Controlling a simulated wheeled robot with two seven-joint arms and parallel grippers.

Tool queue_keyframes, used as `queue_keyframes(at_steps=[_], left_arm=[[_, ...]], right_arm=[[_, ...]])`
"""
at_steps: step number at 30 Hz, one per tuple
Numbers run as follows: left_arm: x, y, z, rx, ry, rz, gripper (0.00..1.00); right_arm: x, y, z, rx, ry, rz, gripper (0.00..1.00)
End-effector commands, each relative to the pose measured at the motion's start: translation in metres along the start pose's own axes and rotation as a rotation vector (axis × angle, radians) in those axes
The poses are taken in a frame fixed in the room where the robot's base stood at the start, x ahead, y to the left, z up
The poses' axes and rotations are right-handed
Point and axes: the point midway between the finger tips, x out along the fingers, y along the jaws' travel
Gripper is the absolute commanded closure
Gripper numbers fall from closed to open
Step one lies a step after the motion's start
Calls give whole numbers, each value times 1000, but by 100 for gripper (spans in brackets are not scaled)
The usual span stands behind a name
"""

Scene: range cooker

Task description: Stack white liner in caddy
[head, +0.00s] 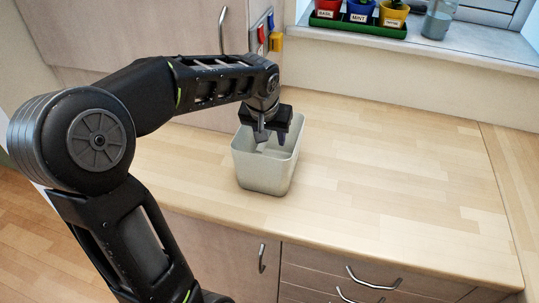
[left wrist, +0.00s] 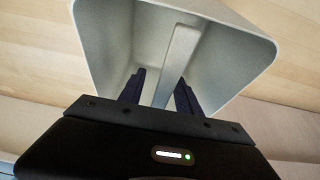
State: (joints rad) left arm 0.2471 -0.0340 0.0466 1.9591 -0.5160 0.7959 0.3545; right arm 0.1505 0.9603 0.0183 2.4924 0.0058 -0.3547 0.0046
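A pale grey-white open container (head: 262,172) stands upright on the wooden counter. It is the only container of this kind I see, and I cannot tell whether it is the caddy, the liner or both nested. My left gripper (head: 262,138) points down into its mouth. In the left wrist view the container (left wrist: 105,40) fills the upper part. A pale upright strip (left wrist: 178,60) inside it runs between the two dark fingers (left wrist: 160,85), which stand apart with small gaps beside the strip. My right gripper is not in view.
The wooden counter (head: 400,180) is clear to the right of the container. A windowsill at the back holds a green tray (head: 355,27) of herb pots and a glass jar (head: 438,20). Drawers with metal handles (head: 372,278) lie below the counter's front edge. Small coloured items (head: 270,36) hang behind.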

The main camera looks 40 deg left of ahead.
Motion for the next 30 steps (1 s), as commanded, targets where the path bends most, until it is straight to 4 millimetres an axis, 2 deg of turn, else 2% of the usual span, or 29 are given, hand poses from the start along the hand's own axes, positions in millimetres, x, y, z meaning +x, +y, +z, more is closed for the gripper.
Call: queue_keyframes(at_steps=[11,26,30], left_arm=[[0,0,0,0,0,0,60],[1,0,0,0,0,0,100],[1,0,0,0,0,0,100]], right_arm=[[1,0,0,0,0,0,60],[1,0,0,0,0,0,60],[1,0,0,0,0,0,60]])
